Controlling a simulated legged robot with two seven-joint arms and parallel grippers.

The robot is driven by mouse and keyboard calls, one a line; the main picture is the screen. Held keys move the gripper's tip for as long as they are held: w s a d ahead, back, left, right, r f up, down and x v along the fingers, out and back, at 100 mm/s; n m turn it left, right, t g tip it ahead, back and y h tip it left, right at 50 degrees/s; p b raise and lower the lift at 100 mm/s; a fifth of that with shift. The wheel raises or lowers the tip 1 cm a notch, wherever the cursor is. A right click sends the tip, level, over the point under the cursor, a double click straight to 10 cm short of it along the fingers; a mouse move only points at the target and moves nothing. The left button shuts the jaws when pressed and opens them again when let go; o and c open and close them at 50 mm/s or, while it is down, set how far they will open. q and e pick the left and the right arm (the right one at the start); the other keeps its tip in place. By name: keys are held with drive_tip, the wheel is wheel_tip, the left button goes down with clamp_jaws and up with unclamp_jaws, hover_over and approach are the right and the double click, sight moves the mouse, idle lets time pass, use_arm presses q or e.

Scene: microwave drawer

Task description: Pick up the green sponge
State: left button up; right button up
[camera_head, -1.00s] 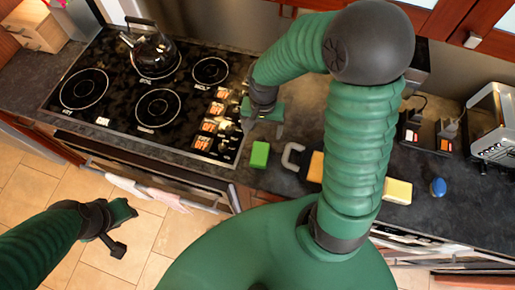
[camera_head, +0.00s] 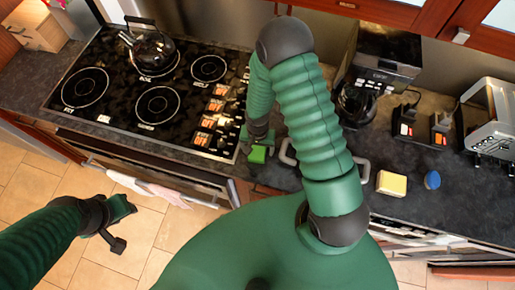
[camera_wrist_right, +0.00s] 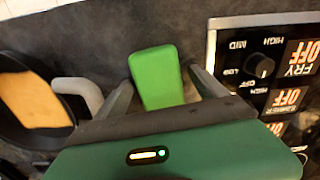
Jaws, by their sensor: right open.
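The green sponge (camera_head: 258,154) lies on the dark counter just right of the stove's control panel. It also shows in the right wrist view (camera_wrist_right: 157,78), upper middle. My right gripper (camera_head: 257,140) is over the sponge, pointing down. In the right wrist view its open fingers (camera_wrist_right: 160,92) lie on either side of the sponge, which appears between them; I cannot tell whether they touch it. My left gripper (camera_head: 120,225) hangs at lower left over the floor, away from the counter; its finger opening is unclear.
The stove (camera_head: 150,85) with a kettle (camera_head: 150,48) is left of the sponge. A dark pan with a pale handle (camera_wrist_right: 90,95) and an orange-yellow piece (camera_wrist_right: 35,98) lies close by. A yellow sponge (camera_head: 391,183) and blue object (camera_head: 432,180) sit further right.

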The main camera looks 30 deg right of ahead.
drive_tip(key=shift+w, duration=0.1)
drive_tip(key=c, duration=0.4)
drive_tip(key=shift+d, duration=0.1)
drive_tip(key=c, duration=1.1)
drive_tip(key=shift+c, duration=0.3)
drive_tip(key=shift+r, duration=0.1)
